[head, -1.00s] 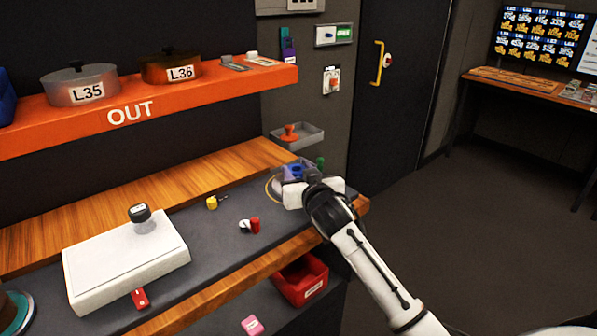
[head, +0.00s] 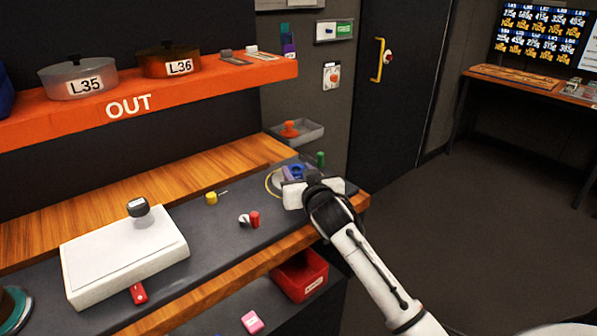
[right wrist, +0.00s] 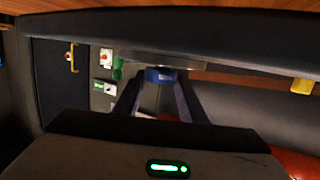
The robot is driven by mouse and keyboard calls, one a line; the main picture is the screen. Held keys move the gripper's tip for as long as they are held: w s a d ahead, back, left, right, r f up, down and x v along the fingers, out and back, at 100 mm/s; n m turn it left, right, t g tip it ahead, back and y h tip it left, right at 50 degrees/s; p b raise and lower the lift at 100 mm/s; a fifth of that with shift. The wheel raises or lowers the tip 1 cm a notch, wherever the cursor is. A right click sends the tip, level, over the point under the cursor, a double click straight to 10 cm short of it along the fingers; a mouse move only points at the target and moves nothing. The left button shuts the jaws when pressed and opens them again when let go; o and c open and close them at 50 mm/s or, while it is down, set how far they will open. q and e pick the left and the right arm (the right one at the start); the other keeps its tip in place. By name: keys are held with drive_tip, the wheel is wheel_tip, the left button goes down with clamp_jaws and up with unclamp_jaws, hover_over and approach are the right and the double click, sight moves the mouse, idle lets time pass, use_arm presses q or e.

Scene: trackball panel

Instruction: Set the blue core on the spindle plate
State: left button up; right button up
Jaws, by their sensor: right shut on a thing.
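The blue core (head: 294,172) is between the fingers of my right gripper (head: 296,177), which is shut on it at the far right end of the bench. The right wrist view also shows the blue core (right wrist: 160,76) between the two fingertips. A round plate with a yellowish rim (head: 270,186), apparently the spindle plate, lies under and beside the gripper. My gripper and the core hide most of it. I cannot tell whether the core touches it. My left gripper is out of view.
A green piece (head: 320,158) stands just behind the gripper. Red and yellow (head: 211,198) pieces and a white scale (head: 122,258) lie left on the dark mat. A red bin (head: 300,278) is below.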

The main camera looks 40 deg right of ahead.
drive_tip(key=shift+f, duration=0.5)
drive_tip(key=o, duration=0.8)
drive_tip(key=shift+c, duration=0.2)
drive_tip(key=shift+s+r, duration=0.1)
